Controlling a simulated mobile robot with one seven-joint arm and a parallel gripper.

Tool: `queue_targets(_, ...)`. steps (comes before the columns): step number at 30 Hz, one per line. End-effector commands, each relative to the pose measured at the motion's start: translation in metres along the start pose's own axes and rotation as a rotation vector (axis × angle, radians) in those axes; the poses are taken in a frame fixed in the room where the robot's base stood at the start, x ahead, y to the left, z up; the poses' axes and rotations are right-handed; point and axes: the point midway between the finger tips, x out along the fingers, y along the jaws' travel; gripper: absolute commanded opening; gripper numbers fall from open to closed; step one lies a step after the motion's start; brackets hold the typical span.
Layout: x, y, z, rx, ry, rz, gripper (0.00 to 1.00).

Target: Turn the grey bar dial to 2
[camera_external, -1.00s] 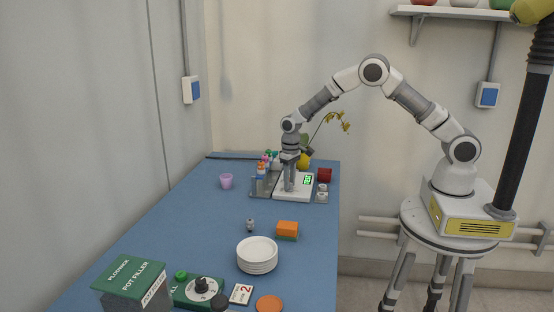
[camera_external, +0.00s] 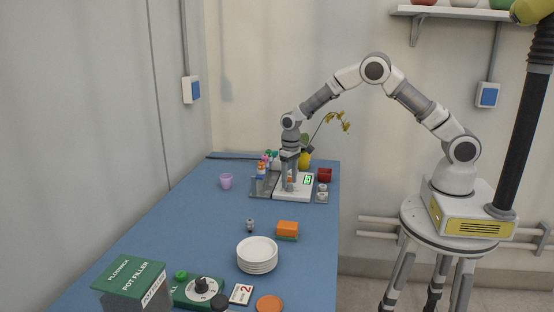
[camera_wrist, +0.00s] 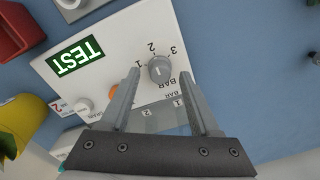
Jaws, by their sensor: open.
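The grey bar dial (camera_wrist: 160,69) sits on a white panel (camera_wrist: 100,52), with the numbers 1, 2 and 3 printed around it and BAR lettering beside it. A short pale mark shows on the dial; I cannot tell for certain which number it points at. My gripper (camera_wrist: 158,76) is open, its two fingers on either side of the dial; whether they touch it is unclear. In the external view my gripper (camera_external: 290,185) points straight down over the white panel (camera_external: 297,192) at the table's far end and hides the dial.
A green TEST display (camera_wrist: 75,56) and an orange button (camera_wrist: 113,91) are on the panel.

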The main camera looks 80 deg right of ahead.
Motion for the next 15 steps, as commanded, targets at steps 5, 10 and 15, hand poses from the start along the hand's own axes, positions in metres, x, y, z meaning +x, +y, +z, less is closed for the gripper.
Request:
queue_targets(5, -0.038, -0.001, -0.001, 0.0, 0.005, -0.002, 0.63)
queue_targets(10, -0.08, 0.0, -0.001, 0.0, 0.006, -0.002, 0.63)
queue_targets(15, -0.12, 0.0, -0.001, 0.0, 0.005, -0.001, 0.63)
